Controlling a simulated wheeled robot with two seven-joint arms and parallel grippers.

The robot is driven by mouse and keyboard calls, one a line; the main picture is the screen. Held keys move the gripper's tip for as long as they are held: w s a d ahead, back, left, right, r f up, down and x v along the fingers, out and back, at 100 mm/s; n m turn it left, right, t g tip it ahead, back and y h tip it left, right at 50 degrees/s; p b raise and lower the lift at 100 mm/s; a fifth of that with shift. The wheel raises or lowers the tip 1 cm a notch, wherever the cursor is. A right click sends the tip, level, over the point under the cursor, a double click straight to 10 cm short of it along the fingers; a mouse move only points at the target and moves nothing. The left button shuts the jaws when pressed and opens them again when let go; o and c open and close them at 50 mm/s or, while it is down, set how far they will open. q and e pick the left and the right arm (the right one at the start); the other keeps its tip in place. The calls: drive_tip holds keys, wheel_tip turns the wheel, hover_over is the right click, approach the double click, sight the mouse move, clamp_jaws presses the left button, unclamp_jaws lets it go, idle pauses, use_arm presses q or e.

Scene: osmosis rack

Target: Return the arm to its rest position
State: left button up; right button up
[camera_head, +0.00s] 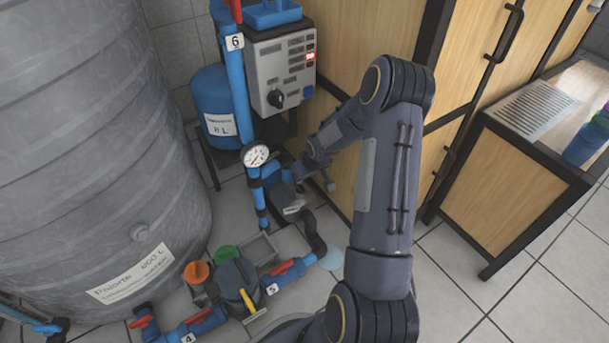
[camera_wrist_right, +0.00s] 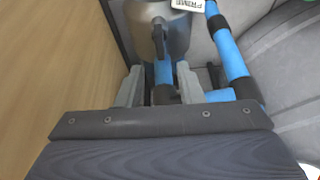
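My right arm (camera_head: 380,190) comes in from the bottom of the head view, bends at the top and reaches down toward the pump (camera_head: 282,190) below the gauge. My right gripper (camera_wrist_right: 160,82) shows in the right wrist view with its two grey fingers apart. A blue pipe shows in the gap between them; I cannot tell whether the fingers touch it. The grey pump body, also in the right wrist view (camera_wrist_right: 172,35), carries a tag marked PRIME (camera_wrist_right: 187,4). In the head view the right fingers are small and partly hidden. My left gripper is not in view.
A large grey tank (camera_head: 95,130) fills the left. A control box (camera_head: 282,70), blue vessel (camera_head: 210,105), gauge (camera_head: 256,156) and wooden cabinet (camera_head: 370,30) stand close around the arm. A pale puddle (camera_head: 331,257) lies on the floor. Open tiles lie at lower right.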

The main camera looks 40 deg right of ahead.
drive_tip(key=shift+r, duration=0.1)
idle(0.3)
drive_tip(key=s+a+r+y, duration=0.1)
drive_tip(key=s+a+r, duration=0.35)
drive_tip(key=r, duration=0.45)
drive_tip(key=s+a+r, duration=0.3)
drive_tip(key=a+r, duration=0.2)
drive_tip(key=r, duration=0.5)
drive_tip(key=s+a+r+t+y, duration=0.1)
drive_tip(key=s+a+r+y, duration=0.15)
drive_tip(key=s+a, duration=0.55)
drive_tip(key=s+a+r+y, duration=0.1)
drive_tip(key=s+a+r, duration=0.4)
drive_tip(key=s, duration=0.5)
wheel_tip(320, 180, up, 37)
drive_tip(key=p, duration=3.8)
drive_tip(key=shift+a+p, duration=0.3)
drive_tip(key=shift+a, duration=0.05)
drive_tip(key=shift+s+f, duration=0.1)
